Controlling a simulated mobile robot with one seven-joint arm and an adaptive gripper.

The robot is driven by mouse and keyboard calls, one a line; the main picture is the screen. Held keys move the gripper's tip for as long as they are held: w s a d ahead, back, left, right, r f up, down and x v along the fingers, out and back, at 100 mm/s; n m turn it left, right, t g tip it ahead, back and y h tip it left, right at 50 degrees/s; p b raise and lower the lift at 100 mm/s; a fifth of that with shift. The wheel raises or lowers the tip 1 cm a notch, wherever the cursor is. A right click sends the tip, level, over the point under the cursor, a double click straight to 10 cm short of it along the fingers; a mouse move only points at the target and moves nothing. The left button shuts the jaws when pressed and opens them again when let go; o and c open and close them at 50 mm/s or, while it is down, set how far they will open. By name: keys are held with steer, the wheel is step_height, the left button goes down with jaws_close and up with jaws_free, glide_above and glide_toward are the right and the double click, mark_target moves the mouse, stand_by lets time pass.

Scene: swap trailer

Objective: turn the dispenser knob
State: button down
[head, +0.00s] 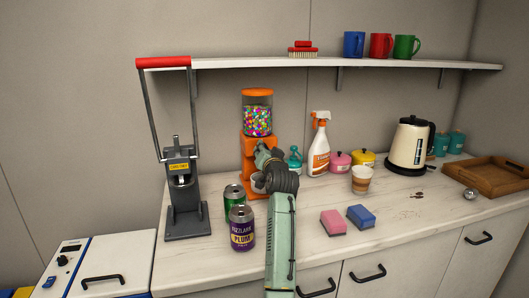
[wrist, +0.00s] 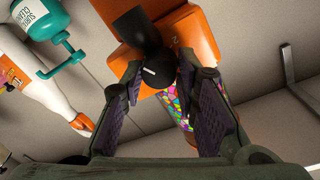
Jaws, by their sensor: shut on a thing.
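The orange candy dispenser (head: 249,146) stands on the counter against the wall, its clear globe (head: 257,120) full of coloured candy. In the head view my gripper (head: 262,157) is at the front of the dispenser body and hides the knob. In the wrist view the black knob (wrist: 153,73) with a white mark sits on the orange dispenser front (wrist: 185,18). My gripper (wrist: 160,72) is shut on the knob, one finger on each side. The globe's candy (wrist: 180,105) shows between and behind the fingers.
A spray bottle (head: 319,148) and a teal pump bottle (head: 294,158) stand right of the dispenser. Two cans (head: 242,228) stand close left of my arm. A paper cup (head: 361,180) and two sponges (head: 361,216) are to the right. A shelf (head: 350,63) runs above.

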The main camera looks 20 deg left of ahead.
steer(key=shift+m, duration=0.7)
steer(key=c, duration=1.2)
jaws_free()
steer(key=shift+c, duration=0.2)
steer(key=v, duration=1.2)
